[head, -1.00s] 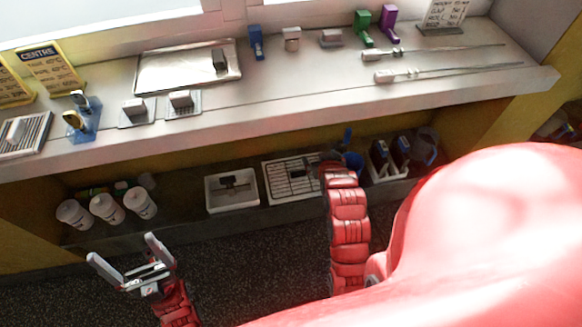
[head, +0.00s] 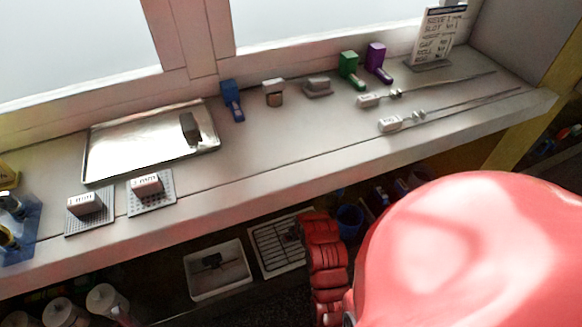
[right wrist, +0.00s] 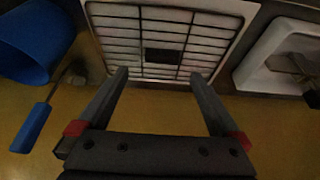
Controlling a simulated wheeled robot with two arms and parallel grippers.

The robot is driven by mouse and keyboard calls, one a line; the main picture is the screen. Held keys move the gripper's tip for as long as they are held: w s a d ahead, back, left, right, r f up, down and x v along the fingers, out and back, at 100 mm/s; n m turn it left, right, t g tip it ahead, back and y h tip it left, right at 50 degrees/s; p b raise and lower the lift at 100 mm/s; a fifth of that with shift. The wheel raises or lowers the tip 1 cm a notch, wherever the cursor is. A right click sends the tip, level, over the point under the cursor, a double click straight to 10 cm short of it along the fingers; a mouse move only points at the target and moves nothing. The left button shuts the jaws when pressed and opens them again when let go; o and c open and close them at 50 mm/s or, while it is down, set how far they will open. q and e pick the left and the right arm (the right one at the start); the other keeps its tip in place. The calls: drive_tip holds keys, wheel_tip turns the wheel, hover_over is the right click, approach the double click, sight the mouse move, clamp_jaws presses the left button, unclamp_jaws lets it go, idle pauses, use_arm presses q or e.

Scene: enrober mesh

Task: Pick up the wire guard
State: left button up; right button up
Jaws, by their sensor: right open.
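The wire guard (head: 275,241) is a dark wire grid on a white tray-like base, on the low shelf under the counter. In the right wrist view the wire guard (right wrist: 165,55) fills the top middle, with a small dark plate at its centre. My right gripper (right wrist: 160,76) is open and empty, its fingertips at the near edge of the guard, one to each side of the plate. I cannot tell if they touch it. In the head view my red arm hides that gripper and the guard's right end. My left gripper is out of view.
A white bin (head: 218,272) stands left of the guard. A blue cup (right wrist: 35,40) and a blue-handled tool (right wrist: 35,122) lie on its other side. The counter (head: 300,140) overhangs the shelf and carries a metal tray (head: 130,150), coloured blocks and two long rods.

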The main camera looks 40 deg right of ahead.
drive_tip(key=x, duration=0.3)
drive_tip(key=shift+w+f, duration=0.15)
drive_tip(key=shift+f, duration=0.2)
drive_tip(key=shift+w+b+x, duration=0.2)
drive_tip(key=shift+b+x, duration=0.2)
drive_tip(key=shift+x, duration=0.9)
drive_tip(key=shift+w+b+x, duration=0.25)
drive_tip(key=shift+b+x, duration=0.15)
drive_tip(key=shift+x, duration=0.9)
drive_tip(key=shift+a+r, duration=0.1)
drive_tip(key=shift+r, duration=0.1)
drive_tip(key=c, duration=1.5)
drive_tip(key=shift+o, duration=0.2)
drive_tip(key=shift+r, duration=0.1)
